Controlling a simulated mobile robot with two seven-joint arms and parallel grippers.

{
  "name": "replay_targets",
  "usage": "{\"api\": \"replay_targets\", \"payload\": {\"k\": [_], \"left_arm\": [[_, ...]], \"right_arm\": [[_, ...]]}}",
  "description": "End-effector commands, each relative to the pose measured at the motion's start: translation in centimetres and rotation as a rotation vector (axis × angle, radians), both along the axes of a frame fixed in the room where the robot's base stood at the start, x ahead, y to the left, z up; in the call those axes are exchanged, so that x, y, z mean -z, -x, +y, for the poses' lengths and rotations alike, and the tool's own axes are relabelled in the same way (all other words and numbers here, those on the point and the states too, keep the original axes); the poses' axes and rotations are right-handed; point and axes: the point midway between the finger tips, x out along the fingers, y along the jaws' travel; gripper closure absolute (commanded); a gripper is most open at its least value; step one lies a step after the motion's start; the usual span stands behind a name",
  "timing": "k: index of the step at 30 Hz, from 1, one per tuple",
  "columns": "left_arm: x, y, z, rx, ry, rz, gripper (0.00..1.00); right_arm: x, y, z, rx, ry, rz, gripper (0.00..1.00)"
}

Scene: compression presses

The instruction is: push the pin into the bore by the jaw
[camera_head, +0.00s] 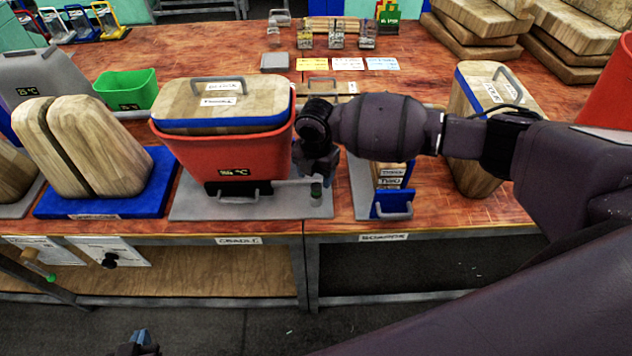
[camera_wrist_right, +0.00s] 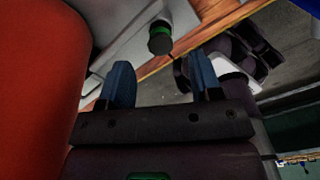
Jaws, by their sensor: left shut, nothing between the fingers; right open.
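A dark pin with a green ring (camera_head: 316,190) stands at the front right of the grey base plate (camera_head: 190,207) that holds the red tub (camera_head: 215,157). The pin also shows in the right wrist view (camera_wrist_right: 160,38), beyond and between the blue fingertips. My right gripper (camera_wrist_right: 162,80) is open and empty, beside the red tub. In the head view my right gripper (camera_head: 318,172) hangs just above the pin and partly hides the area around it. The bore and jaw cannot be made out. My left gripper (camera_head: 142,338) is shut and empty at the bottom edge, below the table.
A wooden lid with a handle (camera_head: 210,102) sits on the red tub. A blue tray with wooden blocks (camera_head: 90,150) stands left. A blue-fronted holder (camera_head: 392,202) and a wooden block (camera_head: 480,130) stand right. A green bin (camera_head: 127,88) is behind. Some table front is bare.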

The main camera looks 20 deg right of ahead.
Motion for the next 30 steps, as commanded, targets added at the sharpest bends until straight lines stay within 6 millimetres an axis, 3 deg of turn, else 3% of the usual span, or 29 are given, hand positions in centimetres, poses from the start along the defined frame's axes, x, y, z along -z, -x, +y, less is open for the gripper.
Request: {"api": "replay_targets", "payload": {"k": [6, 12, 30], "left_arm": [[-0.1, -0.1, 0.0, 0.0, 0.0, -0.004, 1.0], [-0.2, -0.3, -0.1, 0.002, 0.001, -0.008, 1.0], [-0.2, -0.3, -0.1, 0.002, 0.001, -0.008, 1.0]], "right_arm": [[-4.1, -0.1, 0.0, -0.001, 0.001, -0.004, 0.41], [-6.1, 0.0, 0.0, -0.001, 0.0, -0.001, 0.41], [-6.7, 0.0, 0.0, 0.0, 0.0, -0.001, 0.41]]}}
